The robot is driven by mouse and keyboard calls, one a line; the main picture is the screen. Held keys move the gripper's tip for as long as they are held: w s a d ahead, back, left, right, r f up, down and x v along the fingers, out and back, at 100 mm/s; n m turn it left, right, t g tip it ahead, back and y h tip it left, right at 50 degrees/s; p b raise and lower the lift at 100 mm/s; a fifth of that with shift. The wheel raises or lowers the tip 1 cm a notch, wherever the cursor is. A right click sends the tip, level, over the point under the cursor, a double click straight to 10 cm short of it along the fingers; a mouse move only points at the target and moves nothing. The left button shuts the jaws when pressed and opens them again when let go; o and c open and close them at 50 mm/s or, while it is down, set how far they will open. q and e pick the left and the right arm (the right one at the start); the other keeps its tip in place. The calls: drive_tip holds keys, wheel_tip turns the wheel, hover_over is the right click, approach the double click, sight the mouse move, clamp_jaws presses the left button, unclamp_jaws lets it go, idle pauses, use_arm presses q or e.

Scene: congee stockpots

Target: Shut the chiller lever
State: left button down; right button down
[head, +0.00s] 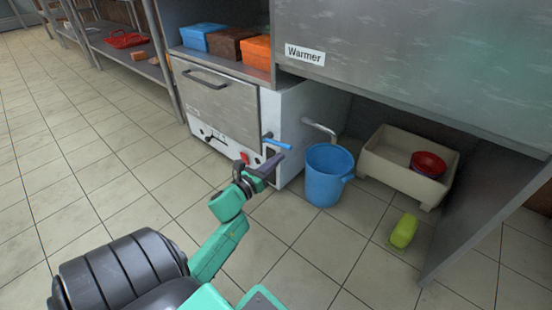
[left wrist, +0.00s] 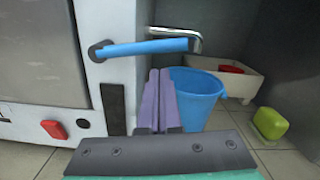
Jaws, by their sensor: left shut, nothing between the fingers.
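The blue lever (head: 275,143) is on the front right edge of a low white unit with a grey door (head: 215,105), whose small label I cannot read. In the left wrist view the lever (left wrist: 150,48) runs roughly level to the right from a dark round pivot. My left gripper (head: 272,165) is shut and empty, its purple fingers just below the lever in the head view. In the left wrist view the fingers (left wrist: 158,78) point up toward the lever's underside, and I cannot tell whether they touch it. My right gripper is not in view.
A blue bucket (head: 325,178) stands on the floor just right of the unit. Beyond it are a cream basin (head: 385,165) with a red bowl (head: 428,163) and a green block (head: 403,231). A metal pipe (head: 320,128) is behind the bucket. Tiled floor at left is clear.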

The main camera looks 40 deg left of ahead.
use_arm(q)
drive_tip(key=shift+w+a+r, duration=0.1)
drive_tip(key=shift+r, duration=0.5)
drive_tip(key=shift+r+n+p, duration=0.3)
drive_tip(key=shift+n+p, duration=0.1)
drive_tip(key=shift+p, duration=0.15)
drive_tip(key=shift+r, duration=0.1)
